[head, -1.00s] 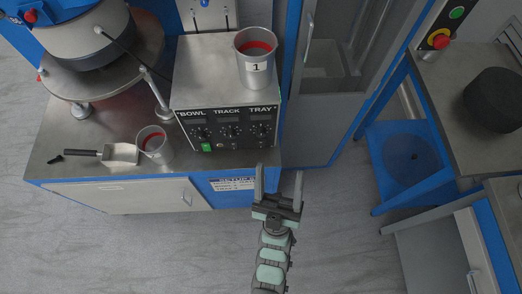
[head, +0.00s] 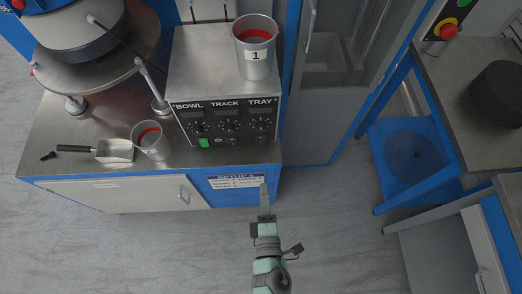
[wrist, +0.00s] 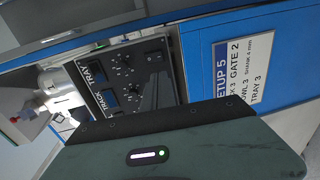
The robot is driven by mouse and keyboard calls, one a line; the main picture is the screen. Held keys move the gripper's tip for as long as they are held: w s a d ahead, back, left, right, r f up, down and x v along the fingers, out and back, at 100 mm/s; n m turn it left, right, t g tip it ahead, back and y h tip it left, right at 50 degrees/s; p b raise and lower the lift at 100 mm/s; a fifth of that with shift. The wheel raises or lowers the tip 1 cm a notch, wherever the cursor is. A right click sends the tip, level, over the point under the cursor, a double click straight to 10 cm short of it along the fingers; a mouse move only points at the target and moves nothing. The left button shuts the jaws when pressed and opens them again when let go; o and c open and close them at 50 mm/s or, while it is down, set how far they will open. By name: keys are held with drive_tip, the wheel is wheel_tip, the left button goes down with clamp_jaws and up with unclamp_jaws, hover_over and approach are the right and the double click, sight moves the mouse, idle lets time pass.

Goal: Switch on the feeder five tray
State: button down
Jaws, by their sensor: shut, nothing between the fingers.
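The feeder control box (head: 222,88) stands on the bench, its black front panel (head: 225,122) labelled BOWL, TRACK and TRAY. The TRAY section (head: 263,120) is at the right end, with knobs. A green switch (head: 205,142) shows under BOWL; the switch under TRAY is too dark to read in the head view. In the wrist view the panel lies sideways, with the TRAY label (wrist: 96,72) and a dark rocker switch (wrist: 154,57) near its knobs. My gripper (head: 264,190) is shut and empty, in front of the bench below the TRAY end, apart from the panel.
A SETUP 5 card (head: 237,181) is on the blue bench front behind my fingers. A cup marked 1 (head: 255,62) stands on the box. Open floor is in front.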

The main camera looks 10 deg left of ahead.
idle(0.3)
drive_tip(key=b+x, duration=0.4)
drive_tip(key=x, duration=1)
drive_tip(key=shift+w+d+f+b, duration=0.2)
drive_tip(key=shift+d+f+b, duration=0.1)
drive_tip(key=shift+b, duration=0.55)
drive_tip(key=shift+a+r, duration=0.25)
drive_tip(key=shift+a, duration=0.2)
drive_tip(key=shift+d, duration=0.1)
drive_tip(key=shift+s+d, duration=0.1)
drive_tip(key=shift+s, duration=0.3)
drive_tip(key=s+d+p, duration=0.1)
drive_tip(key=s, duration=0.5)
drive_tip(key=s+d+f+p, duration=0.1)
drive_tip(key=s+d, duration=0.1)
drive_tip(key=s, duration=0.4)
drive_tip(key=shift+s+d+f, duration=0.25)
drive_tip(key=shift+s+f, duration=0.1)
drive_tip(key=shift+s, duration=0.05)
